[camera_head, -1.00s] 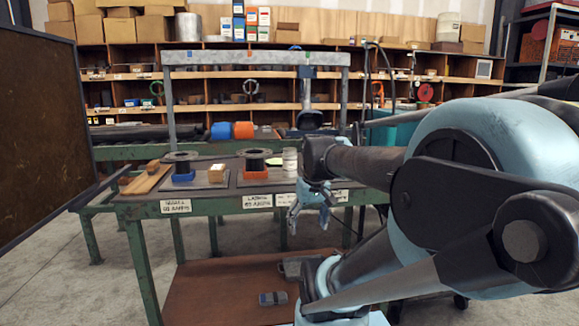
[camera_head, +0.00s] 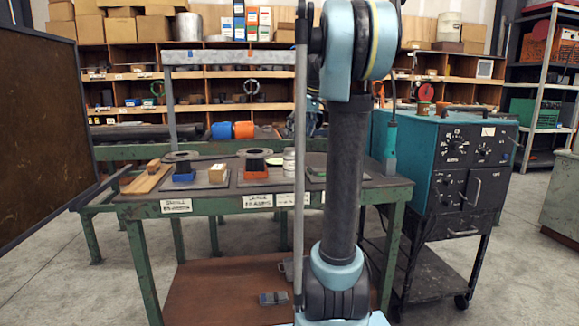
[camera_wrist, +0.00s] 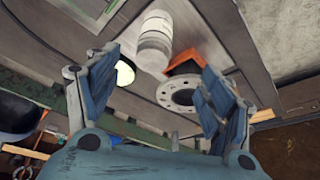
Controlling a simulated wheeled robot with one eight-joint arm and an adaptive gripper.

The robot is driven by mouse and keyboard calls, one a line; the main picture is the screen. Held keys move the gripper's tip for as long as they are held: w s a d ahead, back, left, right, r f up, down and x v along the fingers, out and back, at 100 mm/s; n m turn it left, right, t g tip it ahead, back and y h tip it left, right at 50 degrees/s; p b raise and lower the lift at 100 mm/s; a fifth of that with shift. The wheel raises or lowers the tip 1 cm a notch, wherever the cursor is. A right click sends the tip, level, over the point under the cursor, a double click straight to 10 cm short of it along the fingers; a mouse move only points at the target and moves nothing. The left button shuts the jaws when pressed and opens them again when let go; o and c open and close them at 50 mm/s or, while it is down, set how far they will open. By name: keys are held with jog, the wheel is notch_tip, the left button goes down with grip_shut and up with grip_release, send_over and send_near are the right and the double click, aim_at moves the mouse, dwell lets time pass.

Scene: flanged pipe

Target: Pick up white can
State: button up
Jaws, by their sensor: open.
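The white can (camera_head: 289,162) stands on the green-framed workbench (camera_head: 230,208), just left of my arm's upright links in the head view. In the wrist view the white can (camera_wrist: 154,42) shows beyond and between the fingertips, nearer the left finger. My gripper (camera_wrist: 152,85) is open and empty, with its blue fingers spread apart. No contact between the fingers and the can shows.
A flanged ring (camera_wrist: 178,92) on an orange block (camera_wrist: 190,65) is close beside the can. A teal control cabinet (camera_head: 440,160) is to the right.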

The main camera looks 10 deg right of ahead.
aim_at(288, 163)
jog(key=x, duration=0.5)
jog(key=w+x, duration=0.1)
jog(key=x, duration=1.1)
jog(key=shift+w+d+r, duration=0.1)
jog(key=shift+w+r, duration=0.05)
jog(key=shift+w, duration=0.15)
jog(key=c, duration=1.4)
